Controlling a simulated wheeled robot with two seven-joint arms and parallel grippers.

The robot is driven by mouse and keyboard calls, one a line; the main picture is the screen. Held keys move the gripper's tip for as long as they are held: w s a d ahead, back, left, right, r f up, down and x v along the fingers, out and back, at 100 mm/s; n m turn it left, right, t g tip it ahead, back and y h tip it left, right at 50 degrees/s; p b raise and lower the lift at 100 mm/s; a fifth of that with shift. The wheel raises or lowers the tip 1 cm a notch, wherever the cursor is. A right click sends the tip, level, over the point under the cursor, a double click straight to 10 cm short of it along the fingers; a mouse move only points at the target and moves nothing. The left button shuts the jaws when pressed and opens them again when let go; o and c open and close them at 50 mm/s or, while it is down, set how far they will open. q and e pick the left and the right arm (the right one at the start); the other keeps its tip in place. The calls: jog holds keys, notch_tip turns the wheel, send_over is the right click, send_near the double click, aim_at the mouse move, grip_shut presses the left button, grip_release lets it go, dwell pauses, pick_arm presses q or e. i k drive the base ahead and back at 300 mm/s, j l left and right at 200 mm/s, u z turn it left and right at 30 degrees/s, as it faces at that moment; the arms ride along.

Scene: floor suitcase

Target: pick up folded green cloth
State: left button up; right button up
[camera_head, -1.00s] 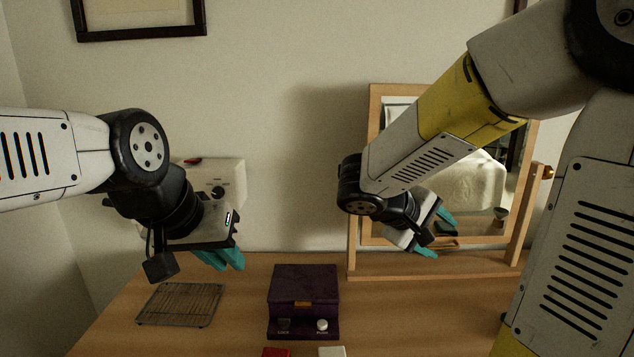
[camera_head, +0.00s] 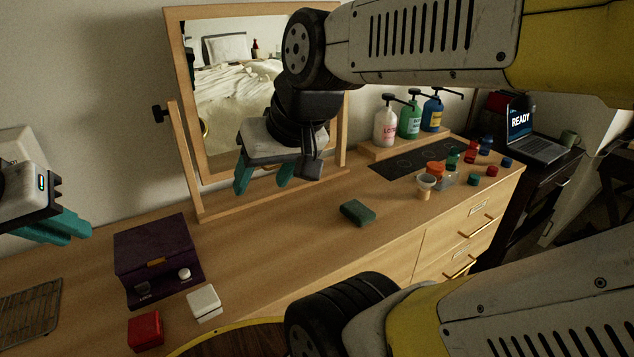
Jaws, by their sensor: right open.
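The folded green cloth (camera_head: 358,212) is a small dark green block lying flat on the wooden dresser top, right of the picture's middle. My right gripper (camera_head: 263,182) hangs in front of the mirror with its teal fingers apart and nothing between them. It is above and to the left of the cloth, clear of it. My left gripper (camera_head: 62,230) is at the far left edge, well away from the cloth. Its teal fingers overlap in this view, so its opening cannot be judged.
A wood-framed mirror (camera_head: 184,108) stands behind. A purple box (camera_head: 155,250), red block (camera_head: 145,331), white block (camera_head: 204,302) and wire rack (camera_head: 30,312) are left. Pump bottles (camera_head: 410,118), a dark mat (camera_head: 400,166) and several small jars are right. The dresser top (camera_head: 270,235) around the cloth is clear.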

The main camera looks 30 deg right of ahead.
aim_at(355, 211)
jog(key=l+z, duration=0.1)
jog(key=z, duration=0.35)
jog(key=l+z, duration=0.1)
jog(key=z, duration=0.75)
jog(key=i+l, duration=0.05)
